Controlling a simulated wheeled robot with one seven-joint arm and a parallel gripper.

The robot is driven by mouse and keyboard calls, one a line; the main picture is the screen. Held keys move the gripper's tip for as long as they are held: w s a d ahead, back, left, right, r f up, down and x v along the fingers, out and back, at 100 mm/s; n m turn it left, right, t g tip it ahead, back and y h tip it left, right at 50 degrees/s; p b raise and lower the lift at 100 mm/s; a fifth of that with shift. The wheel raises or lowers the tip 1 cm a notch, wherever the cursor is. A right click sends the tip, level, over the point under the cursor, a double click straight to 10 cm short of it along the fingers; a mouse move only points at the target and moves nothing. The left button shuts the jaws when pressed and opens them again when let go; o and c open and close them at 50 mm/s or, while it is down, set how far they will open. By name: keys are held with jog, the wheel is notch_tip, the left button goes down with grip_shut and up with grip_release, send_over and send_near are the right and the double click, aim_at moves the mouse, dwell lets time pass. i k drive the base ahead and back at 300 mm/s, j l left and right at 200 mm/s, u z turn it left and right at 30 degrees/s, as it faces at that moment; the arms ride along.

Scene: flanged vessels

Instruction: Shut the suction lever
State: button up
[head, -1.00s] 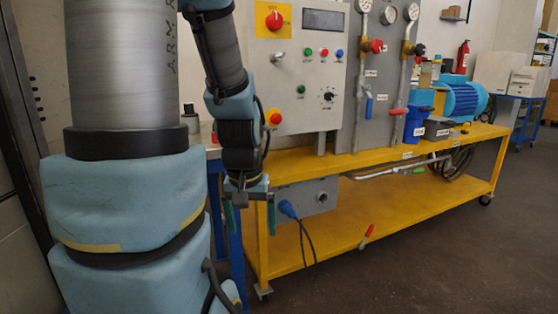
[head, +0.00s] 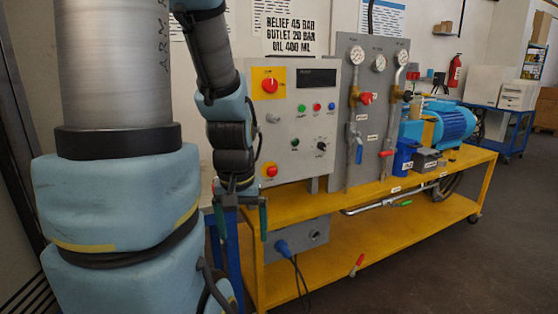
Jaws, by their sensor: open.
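Several lever handles show on the rig, and their labels are too small to read, so I cannot tell which is the suction lever. A blue lever (head: 359,150) hangs down on the left pipe of the grey gauge panel. A red lever (head: 387,153) lies about level at the foot of the right pipe. A green handle (head: 404,203) is on the pipe below the bench top. A red handle (head: 357,262) sticks up at the lower shelf's front edge. My gripper (head: 241,216) points down, open and empty, at the bench's left end, well left of these levers.
The yellow bench (head: 290,207) carries a control box (head: 320,142), a blue container (head: 405,156) and a blue motor (head: 452,124). The floor (head: 460,270) in front is clear.

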aim_at(403, 203)
jog(key=i+l+u, duration=0.25)
jog(key=l+u, duration=0.2)
jog(key=l, duration=1.15)
jog(key=l+u, duration=0.5)
jog(key=l, duration=1.05)
